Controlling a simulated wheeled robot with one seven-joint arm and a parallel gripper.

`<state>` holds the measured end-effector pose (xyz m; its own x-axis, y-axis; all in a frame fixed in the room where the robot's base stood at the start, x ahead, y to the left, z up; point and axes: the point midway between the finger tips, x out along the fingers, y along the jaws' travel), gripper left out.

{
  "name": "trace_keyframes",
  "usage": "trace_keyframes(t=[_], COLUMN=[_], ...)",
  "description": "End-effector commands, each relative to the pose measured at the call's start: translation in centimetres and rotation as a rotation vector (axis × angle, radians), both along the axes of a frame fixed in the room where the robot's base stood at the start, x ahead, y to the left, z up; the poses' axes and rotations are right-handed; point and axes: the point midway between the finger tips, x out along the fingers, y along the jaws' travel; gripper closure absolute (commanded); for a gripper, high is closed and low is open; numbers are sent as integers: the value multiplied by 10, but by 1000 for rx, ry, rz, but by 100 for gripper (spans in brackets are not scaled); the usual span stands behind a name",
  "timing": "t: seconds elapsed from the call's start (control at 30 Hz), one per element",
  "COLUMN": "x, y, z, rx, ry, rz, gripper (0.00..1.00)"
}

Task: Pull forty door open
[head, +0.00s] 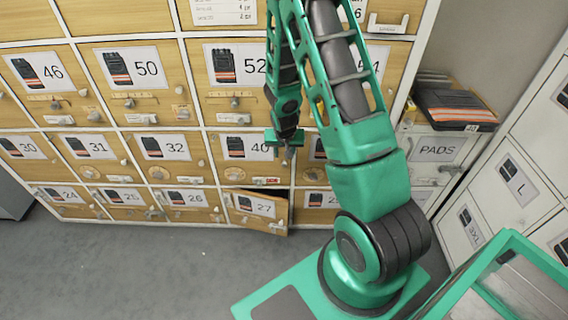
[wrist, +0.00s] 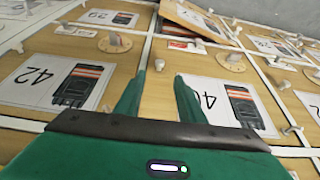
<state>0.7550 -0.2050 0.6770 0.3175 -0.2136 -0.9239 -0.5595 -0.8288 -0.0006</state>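The forty door (head: 222,170) is a light wooden locker door with a white label reading 40 and a picture of a dark garment with orange stripes. It looks shut. In the wrist view the door (wrist: 210,70) appears upside down, on the right of my fingers. A round knob (wrist: 232,62) sits near its lower edge, also seen in the head view (head: 235,173). My gripper (head: 289,157) is in front of the right edge of this door. In the wrist view its two green fingers (wrist: 160,80) stand apart with nothing between them.
The door numbered 27 (head: 257,208) just below stands ajar. The door numbered 42 (wrist: 45,85) is left of my fingers in the wrist view. A PADS cabinet (head: 437,150) and white lockers (head: 518,185) stand to the right. Grey floor (head: 130,270) is clear at the left.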

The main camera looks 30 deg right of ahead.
Motion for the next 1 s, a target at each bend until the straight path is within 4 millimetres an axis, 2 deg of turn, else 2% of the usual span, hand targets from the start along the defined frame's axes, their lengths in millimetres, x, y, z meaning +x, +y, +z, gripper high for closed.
trace_keyframes(t=[0.6, 0.8, 1.0], x=[26, 31, 32], y=[-19, -22, -22], z=[-79, -92, -94], rx=[0, -1, -1], ry=[3, 2, 2], rz=[-1, 1, 1], gripper=[64, 64, 64])
